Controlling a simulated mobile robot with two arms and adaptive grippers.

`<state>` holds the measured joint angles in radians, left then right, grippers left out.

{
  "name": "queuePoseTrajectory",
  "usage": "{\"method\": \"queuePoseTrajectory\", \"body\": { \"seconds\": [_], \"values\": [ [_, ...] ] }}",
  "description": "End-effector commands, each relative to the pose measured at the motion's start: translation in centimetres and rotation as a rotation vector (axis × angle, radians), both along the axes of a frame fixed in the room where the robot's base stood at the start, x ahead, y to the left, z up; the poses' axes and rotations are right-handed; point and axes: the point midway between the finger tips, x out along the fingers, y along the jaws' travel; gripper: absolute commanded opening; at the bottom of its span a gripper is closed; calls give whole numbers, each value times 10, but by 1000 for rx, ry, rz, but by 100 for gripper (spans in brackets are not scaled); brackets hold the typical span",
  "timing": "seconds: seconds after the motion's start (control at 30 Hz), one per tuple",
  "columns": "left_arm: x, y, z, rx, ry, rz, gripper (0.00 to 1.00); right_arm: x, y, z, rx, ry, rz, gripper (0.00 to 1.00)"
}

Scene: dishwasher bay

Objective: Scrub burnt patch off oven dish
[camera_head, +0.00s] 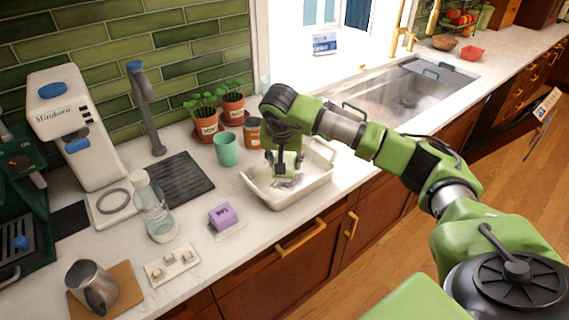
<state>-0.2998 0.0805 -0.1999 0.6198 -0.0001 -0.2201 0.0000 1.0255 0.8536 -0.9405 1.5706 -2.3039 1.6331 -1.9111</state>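The oven dish (262,201) is a white rectangular tray with handles on the counter, in the middle of the head view. My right arm reaches in from the right, and my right gripper (286,172) points down into the dish. Its fingertips are at or just above the dish floor. A small greyish patch shows around the fingertips, but I cannot tell whether it is the burnt patch or something held. A purple block like a sponge (222,215) sits on a small pale holder, left of the dish. My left gripper is not in view.
A green cup (226,149), an orange-brown jar (252,132) and potted herbs (207,118) stand behind the dish. A clear bottle (154,212) and a metal pitcher (92,288) are at left. The sink (408,92) is at right.

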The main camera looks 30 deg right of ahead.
Motion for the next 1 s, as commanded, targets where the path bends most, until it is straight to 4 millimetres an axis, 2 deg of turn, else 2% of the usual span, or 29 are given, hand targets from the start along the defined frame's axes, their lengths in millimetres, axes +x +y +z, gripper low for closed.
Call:
{"method": "queuePoseTrajectory", "body": {
  "seconds": [0.37,0.7,1.0],
  "values": [
    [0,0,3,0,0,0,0,0,0,5,-1,-1,0,25],
    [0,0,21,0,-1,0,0,0,0,33,-1,-1,0,25],
    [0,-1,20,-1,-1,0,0,0,0,32,-1,-1,0,25]
  ]
}}
